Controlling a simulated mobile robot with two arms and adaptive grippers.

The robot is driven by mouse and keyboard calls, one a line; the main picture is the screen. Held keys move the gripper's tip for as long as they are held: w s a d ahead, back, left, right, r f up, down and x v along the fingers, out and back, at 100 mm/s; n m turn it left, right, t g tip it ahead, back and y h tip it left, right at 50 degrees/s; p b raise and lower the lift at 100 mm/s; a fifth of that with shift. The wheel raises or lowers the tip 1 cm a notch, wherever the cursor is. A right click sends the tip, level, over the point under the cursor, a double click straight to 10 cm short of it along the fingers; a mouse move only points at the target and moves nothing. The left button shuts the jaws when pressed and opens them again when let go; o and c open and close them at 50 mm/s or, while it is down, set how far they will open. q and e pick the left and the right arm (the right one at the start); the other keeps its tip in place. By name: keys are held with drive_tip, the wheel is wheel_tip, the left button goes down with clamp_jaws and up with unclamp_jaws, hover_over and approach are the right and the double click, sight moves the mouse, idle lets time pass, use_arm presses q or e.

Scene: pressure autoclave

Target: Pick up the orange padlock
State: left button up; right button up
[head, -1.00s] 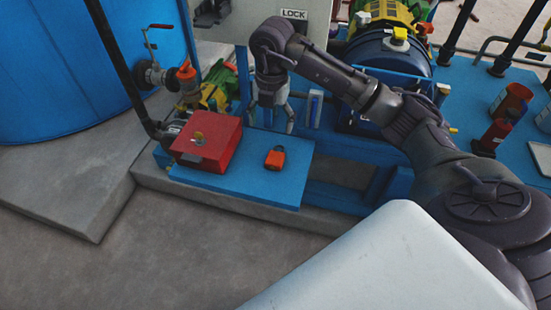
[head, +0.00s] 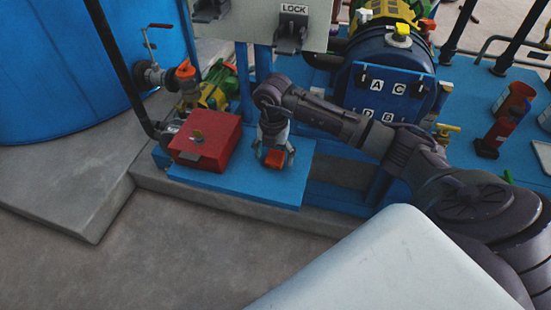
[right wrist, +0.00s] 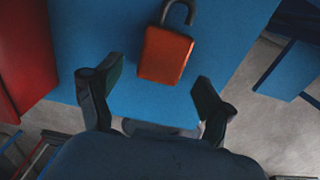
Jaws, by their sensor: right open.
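The orange padlock (head: 276,159) lies on the blue platform (head: 245,187), partly hidden by my right gripper in the head view. My right gripper (head: 273,153) is over the padlock. In the right wrist view its two fingers (right wrist: 157,100) are spread apart, with the padlock just beyond the fingertips and nothing between them. I cannot tell the exact height gap. My left gripper is not in view.
A red box (head: 206,143) with a yellowish knob stands on the platform left of the padlock. A panel marked LOCK (head: 292,22) rises behind the gripper. The blue vessel (head: 392,80) stands behind my right arm. The platform front is clear.

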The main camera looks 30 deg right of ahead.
drive_tip(key=shift+f, duration=0.95)
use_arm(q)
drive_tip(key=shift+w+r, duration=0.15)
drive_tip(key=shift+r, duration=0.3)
use_arm(e)
drive_tip(key=shift+c, duration=0.3)
drive_tip(key=c, duration=1.3)
drive_tip(key=shift+o, duration=0.2)
drive_tip(key=shift+r, duration=0.1)
